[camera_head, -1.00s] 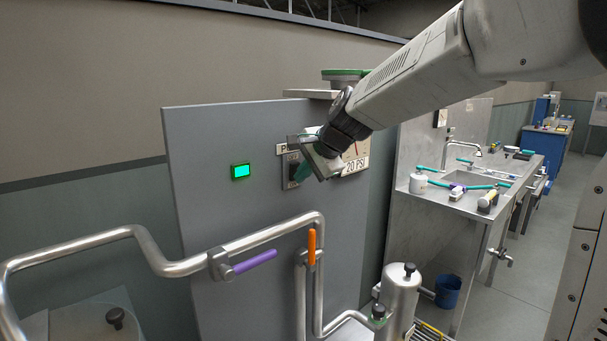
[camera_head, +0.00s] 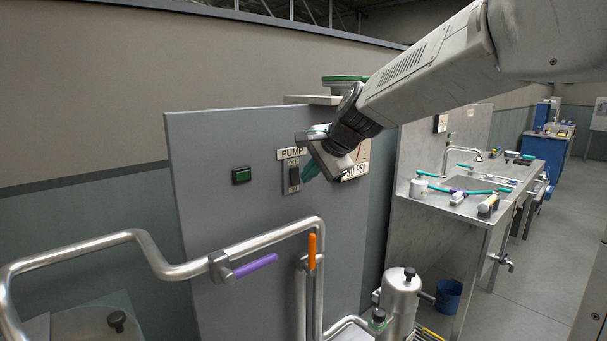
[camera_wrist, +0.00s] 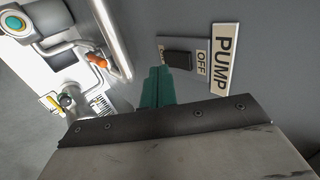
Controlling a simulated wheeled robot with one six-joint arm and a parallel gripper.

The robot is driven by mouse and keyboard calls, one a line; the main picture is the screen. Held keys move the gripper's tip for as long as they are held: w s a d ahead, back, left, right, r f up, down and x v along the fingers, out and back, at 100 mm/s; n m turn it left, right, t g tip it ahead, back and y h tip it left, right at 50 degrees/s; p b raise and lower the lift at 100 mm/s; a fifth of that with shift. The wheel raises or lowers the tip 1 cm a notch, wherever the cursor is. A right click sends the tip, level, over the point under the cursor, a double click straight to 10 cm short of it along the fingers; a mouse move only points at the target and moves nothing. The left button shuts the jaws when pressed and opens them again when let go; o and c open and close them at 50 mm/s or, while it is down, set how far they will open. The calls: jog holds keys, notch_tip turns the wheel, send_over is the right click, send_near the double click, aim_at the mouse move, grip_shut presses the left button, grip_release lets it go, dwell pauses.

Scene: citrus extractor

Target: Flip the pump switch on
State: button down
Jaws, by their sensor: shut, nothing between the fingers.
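The fingers also show in the wrist view (camera_wrist: 157,78), seemingly apart from the rocker. The green indicator (camera_head: 241,175) left of the switch is dark.
A gauge marked PSI (camera_head: 356,165) is partly hidden behind my gripper. Below are steel pipes with a purple lever (camera_head: 255,265) and an orange lever (camera_head: 312,250). A sink counter (camera_head: 440,205) stands to the right.

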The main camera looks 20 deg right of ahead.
aim_at(295, 177)
jog(key=v, duration=1.1)
jog(key=shift+s+d+f, duration=0.25)
jog(key=shift+s+d, duration=0.05)
jog(key=shift+w+a+r+x, duration=0.1)
jog(key=shift+w+r+x, duration=0.05)
jog(key=shift+x, duration=2.15)
jog(key=shift+w+a+r+x, duration=0.1)
jog(key=shift+r+x, duration=0.05)
jog(key=shift+x, duration=2.15)
jog(key=shift+w+r+x, duration=0.1)
jog(key=shift+w+x, duration=0.05)
jog(key=shift+x, duration=2.2)
